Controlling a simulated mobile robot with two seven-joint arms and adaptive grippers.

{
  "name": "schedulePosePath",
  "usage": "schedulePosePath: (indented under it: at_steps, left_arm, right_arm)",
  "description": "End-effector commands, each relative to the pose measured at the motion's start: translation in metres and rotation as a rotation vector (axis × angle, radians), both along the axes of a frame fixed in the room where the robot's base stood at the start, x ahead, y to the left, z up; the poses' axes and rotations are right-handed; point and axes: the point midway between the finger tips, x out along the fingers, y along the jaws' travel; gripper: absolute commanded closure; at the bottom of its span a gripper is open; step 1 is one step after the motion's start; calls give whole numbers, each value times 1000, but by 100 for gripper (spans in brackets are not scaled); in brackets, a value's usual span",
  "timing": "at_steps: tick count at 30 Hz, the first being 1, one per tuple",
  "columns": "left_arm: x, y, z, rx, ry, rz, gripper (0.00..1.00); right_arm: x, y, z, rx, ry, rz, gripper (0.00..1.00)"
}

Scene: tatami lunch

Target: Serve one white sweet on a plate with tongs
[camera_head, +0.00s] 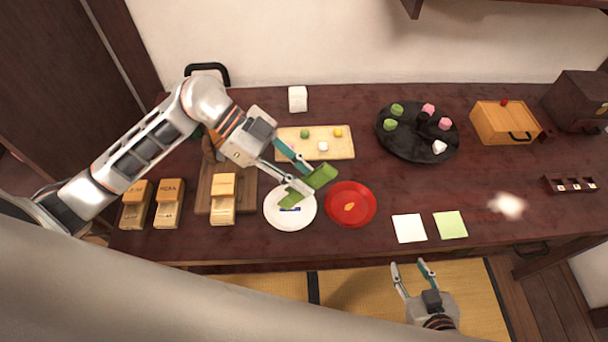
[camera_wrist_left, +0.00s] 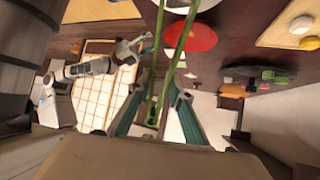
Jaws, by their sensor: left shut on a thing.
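My left gripper (camera_head: 303,178) is shut on green tongs (camera_head: 321,177), which it holds above the white plate (camera_head: 290,219). In the left wrist view the tongs (camera_wrist_left: 168,75) show as two long green arms, spread apart toward the top. A white sweet (camera_head: 323,146) lies on the light wooden board (camera_head: 346,152), between a green sweet (camera_head: 305,134) and a yellow sweet (camera_head: 338,132). The white sweet also shows in the wrist view (camera_wrist_left: 301,24). The white plate bears a small blue mark or object. My right gripper (camera_head: 408,266) is open and empty, in front of the table.
A red plate (camera_head: 365,214) with a small orange item lies right of the white plate. A black round tray (camera_head: 405,150) carries green, pink and white pieces. Wooden boxes (camera_head: 168,202) stand at left, a wooden case (camera_head: 500,124) at right. Paper squares (camera_head: 409,228) lie near the front edge.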

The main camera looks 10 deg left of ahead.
Motion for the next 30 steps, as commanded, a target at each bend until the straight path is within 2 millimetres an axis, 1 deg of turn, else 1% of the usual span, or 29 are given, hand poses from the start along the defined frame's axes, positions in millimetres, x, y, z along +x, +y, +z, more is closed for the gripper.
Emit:
schedulePosePath:
  at_steps: [1, 6, 9, 17, 18, 30]
  left_arm:
    - [0, 0, -7, -1, 0, 0, 100]
    - [0, 0, -15, -1, 0, 0, 100]
    - [0, 0, -16, -1, -1, -1, 100]
    - [0, 0, -14, -1, -1, 0, 100]
    - [0, 0, -14, -1, -1, -1, 77]
    - [0, 0, -15, -1, 0, 0, 77]
  right_arm:
    - [-3, -1, -11, -2, 9, -1, 60]
    - [-8, -2, -26, -3, 24, -4, 60]
    - [-8, -1, -28, -1, 27, -6, 60]
    - [-7, -1, -24, 1, 21, -7, 60]
    - [-6, -1, -23, 1, 19, -8, 60]
    - [-5, -1, -21, 2, 14, -8, 60]
